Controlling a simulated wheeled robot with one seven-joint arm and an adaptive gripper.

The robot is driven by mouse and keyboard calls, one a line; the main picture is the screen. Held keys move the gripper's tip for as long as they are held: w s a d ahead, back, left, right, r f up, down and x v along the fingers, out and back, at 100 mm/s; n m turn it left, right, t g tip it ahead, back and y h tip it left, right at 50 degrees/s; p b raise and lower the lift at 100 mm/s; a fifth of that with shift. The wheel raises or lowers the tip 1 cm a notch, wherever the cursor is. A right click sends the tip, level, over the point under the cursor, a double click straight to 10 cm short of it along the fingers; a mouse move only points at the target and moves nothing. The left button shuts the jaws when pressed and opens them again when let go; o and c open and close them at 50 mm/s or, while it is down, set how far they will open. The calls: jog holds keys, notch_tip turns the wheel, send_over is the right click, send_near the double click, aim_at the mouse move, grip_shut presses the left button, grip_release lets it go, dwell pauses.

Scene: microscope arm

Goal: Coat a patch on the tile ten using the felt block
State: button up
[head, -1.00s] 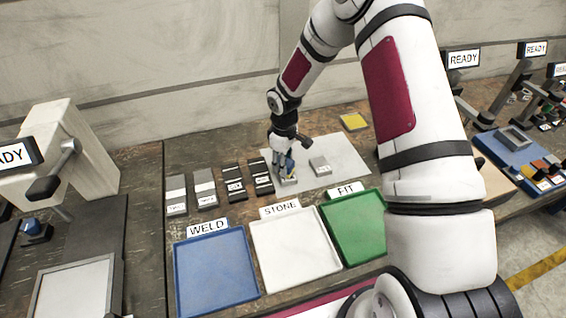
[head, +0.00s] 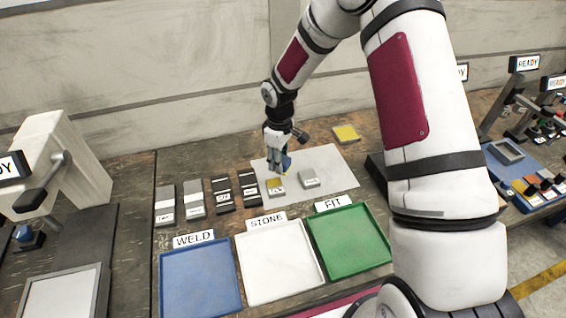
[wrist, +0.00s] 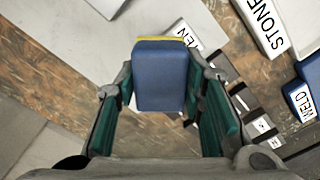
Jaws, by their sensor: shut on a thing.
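My gripper (head: 278,163) is shut on the felt block (wrist: 160,78), a blue block with a yellow edge at its far end. In the head view only a bit of its blue shows between my fingers. Tile ten (head: 276,187) lies on the grey mat (head: 340,174), just below my gripper; a yellow patch shows on its top. The block looks slightly above the tile. In the wrist view the block hides most of the tile, and part of its label (wrist: 188,36) shows. The yellow pad (head: 346,133) lies behind the mat.
Another grey tile (head: 310,179) lies right of tile ten. Several grey and black tiles (head: 222,194) stand left of the mat. In front are the blue WELD tray (head: 200,285), white STONE tray (head: 278,262) and green FIT tray (head: 350,236). A grey machine (head: 60,160) stands left.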

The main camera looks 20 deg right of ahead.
jog(key=shift+r+p, duration=0.3)
jog(key=shift+r, duration=0.6)
